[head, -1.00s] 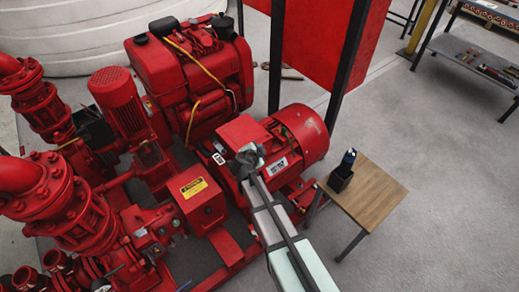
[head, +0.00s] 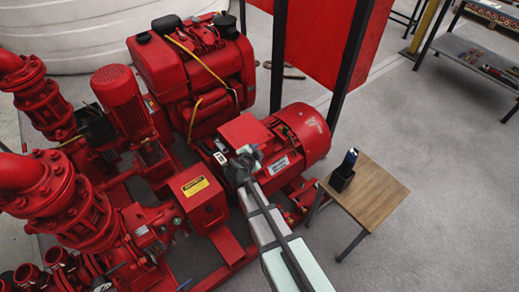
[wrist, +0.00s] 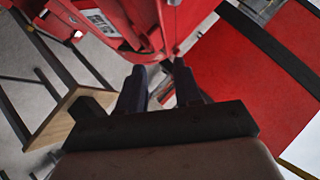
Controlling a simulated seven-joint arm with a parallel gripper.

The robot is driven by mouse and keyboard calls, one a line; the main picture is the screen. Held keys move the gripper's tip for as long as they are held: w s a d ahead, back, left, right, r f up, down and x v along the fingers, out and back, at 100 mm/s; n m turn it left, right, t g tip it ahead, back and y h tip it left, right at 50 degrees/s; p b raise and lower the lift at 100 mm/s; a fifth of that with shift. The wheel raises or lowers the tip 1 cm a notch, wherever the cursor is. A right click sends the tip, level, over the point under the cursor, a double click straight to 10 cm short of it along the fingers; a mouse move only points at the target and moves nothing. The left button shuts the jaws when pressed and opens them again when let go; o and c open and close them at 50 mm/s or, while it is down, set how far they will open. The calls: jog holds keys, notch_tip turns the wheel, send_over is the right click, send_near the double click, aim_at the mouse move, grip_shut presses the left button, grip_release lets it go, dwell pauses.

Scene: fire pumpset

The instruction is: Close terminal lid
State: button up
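The large red motor (head: 302,135) has a red terminal box on its near left side, with a flat red lid (head: 243,131) on top. I cannot tell how far the lid is open. My gripper (head: 250,153) is at the front of this box in the head view and hides part of it. In the wrist view the two dark fingertips (wrist: 157,72) are apart with nothing seen between them. Red motor housing (wrist: 125,18) fills the top of that view, just beyond the fingers. Contact with the lid cannot be made out.
A small wooden table (head: 372,192) with a black holder (head: 341,180) stands right of the motor. A red engine (head: 190,70) and red pump pipes (head: 75,215) crowd the left. A red panel (head: 318,35) on dark posts stands behind. Open grey floor lies to the right.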

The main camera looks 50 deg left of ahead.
jog(key=v, duration=0.8)
dwell(0.4)
jog(key=s+d+f+n+g+h, duration=0.2)
jog(key=d+f+n+g+h, duration=0.1)
jog(key=d+f+n, duration=0.55)
jog(key=s+d+f+n+g+h, duration=0.2)
jog(key=d+f+n+g+h, duration=0.2)
jog(key=d+f+n, duration=0.45)
jog(key=w+d+f+m+g+h, duration=0.1)
jog(key=w+d+f+m+g, duration=0.15)
jog(key=d, duration=0.65)
jog(key=w+d+f+m+g, duration=0.1)
jog(key=d+f, duration=0.3)
jog(key=d, duration=0.5)
jog(key=w+d+f+m+g+h, duration=0.1)
jog(key=d+f+m+g, duration=0.15)
jog(key=d, duration=0.75)
jog(key=s+d+f+m+g+y, duration=0.1)
jog(key=d+f+m, duration=0.1)
jog(key=d, duration=0.5)
jog(key=s+d+f+m+g+y, duration=0.1)
jog(key=s+d+f+m, duration=0.1)
jog(key=d, duration=0.5)
jog(key=s+d+f+m+g+y, duration=0.1)
jog(key=s+d+m, duration=0.1)
jog(key=d, duration=0.6)
jog(key=shift+f+m, duration=0.4)
jog(key=shift+m, duration=0.5)
